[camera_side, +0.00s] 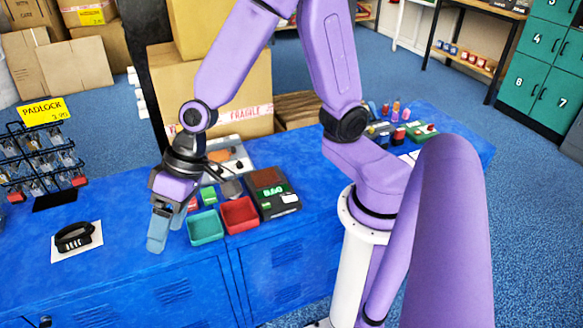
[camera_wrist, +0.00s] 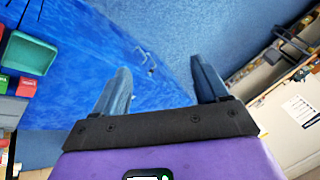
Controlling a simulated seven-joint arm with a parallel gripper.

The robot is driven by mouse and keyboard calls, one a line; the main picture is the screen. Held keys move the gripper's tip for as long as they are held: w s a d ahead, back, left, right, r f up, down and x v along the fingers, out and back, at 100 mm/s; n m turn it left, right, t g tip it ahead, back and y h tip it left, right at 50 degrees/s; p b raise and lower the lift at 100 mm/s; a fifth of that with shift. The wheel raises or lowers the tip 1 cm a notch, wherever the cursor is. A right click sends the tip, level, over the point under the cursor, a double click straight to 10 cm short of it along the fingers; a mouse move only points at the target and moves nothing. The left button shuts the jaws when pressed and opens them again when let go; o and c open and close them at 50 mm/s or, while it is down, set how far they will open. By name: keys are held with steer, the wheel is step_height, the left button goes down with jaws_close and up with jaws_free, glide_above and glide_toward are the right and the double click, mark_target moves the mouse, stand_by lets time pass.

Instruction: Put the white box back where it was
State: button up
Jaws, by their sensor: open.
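I cannot make out a white box for sure in either view. My gripper (camera_side: 168,226) hangs fingers-down over the blue counter (camera_side: 125,205), left of the small green tray (camera_side: 205,227). In the wrist view my gripper (camera_wrist: 162,88) shows two spread grey-blue fingers with nothing between them. Beneath them are the counter edge and the blue floor. A flat white piece (camera_side: 243,158) with an orange item on it lies behind the gripper; whether it is a box I cannot tell.
A red tray (camera_side: 240,215) and a dark payment terminal (camera_side: 275,190) sit right of the green tray. A black band on white paper (camera_side: 92,243) and a padlock rack (camera_side: 40,165) stand left. Brown cartons (camera_side: 245,85) are behind. Bare counter lies between paper and gripper.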

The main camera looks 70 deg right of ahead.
steer(key=s+d+r+n+g+h, duration=0.1)
steer(key=s+d+r+n+h, duration=0.1)
steer(key=s+d+n, duration=0.3)
steer(key=s+d+r+n+g+h, duration=0.1)
steer(key=s+d+r+n+h, duration=0.1)
steer(key=s+d, duration=0.9)
steer(key=d+n+h, duration=0.1)
steer(key=n, duration=0.1)
steer(key=shift+s+d+n, duration=0.15)
steer(key=shift+d+n, duration=0.05)
steer(key=shift+n, duration=0.2)
